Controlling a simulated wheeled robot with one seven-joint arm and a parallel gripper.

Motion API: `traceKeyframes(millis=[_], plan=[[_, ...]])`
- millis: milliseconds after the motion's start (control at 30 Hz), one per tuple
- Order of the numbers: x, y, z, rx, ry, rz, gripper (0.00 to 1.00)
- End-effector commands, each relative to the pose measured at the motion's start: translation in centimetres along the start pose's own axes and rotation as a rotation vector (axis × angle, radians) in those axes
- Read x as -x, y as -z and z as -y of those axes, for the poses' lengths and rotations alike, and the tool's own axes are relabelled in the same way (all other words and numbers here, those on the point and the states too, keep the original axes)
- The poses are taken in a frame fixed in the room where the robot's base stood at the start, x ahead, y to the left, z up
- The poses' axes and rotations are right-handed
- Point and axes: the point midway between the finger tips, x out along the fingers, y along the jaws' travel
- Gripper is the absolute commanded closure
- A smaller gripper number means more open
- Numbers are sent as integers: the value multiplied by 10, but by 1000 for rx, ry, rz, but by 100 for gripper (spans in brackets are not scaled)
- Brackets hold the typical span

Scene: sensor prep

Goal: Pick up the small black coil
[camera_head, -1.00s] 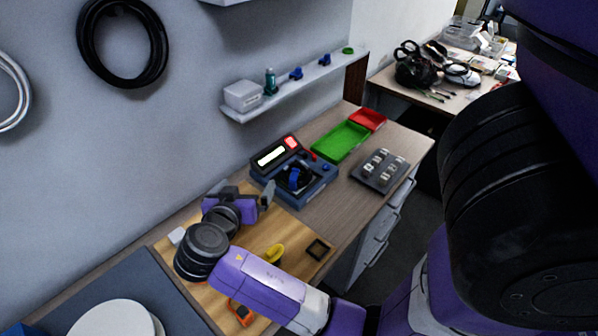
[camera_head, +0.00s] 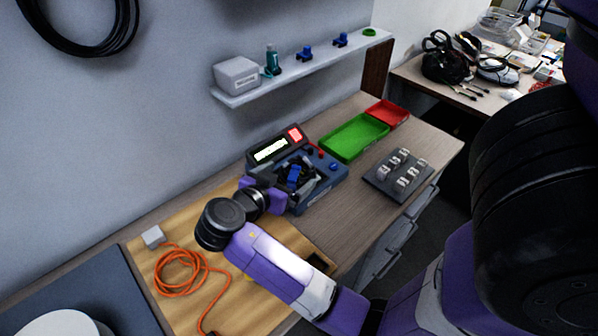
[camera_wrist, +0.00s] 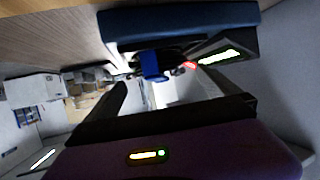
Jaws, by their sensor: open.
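The small black coil (camera_head: 309,172) appears to sit on the blue device (camera_head: 334,180) with a lit display, around a blue part (camera_head: 294,176). My gripper (camera_head: 297,186) is at the device, its dark fingers reaching over its near side and partly hiding the coil. In the wrist view the blue part (camera_wrist: 152,66) and dark coil (camera_wrist: 171,55) lie beyond the spread fingers of my gripper (camera_wrist: 163,84). The gripper looks open and empty; I cannot tell whether a finger touches the coil.
A green tray (camera_head: 353,137) and a red tray (camera_head: 388,115) stand behind the device. A grey block with metal parts (camera_head: 398,177) is to the right. An orange cable (camera_head: 180,272) lies on the wooden board (camera_head: 150,262). A shelf (camera_head: 300,70) hangs above; a larger black coil (camera_head: 82,50) hangs on the wall.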

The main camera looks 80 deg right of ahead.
Motion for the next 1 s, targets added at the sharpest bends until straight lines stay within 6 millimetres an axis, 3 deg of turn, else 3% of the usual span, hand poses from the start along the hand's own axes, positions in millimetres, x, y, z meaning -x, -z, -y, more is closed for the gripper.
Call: traceKeyframes(millis=[400,700,1000], plan=[[-50,0,2,2,-2,1,0],[-54,-2,3,1,1,1,2],[-54,-1,3,1,1,0,59]])
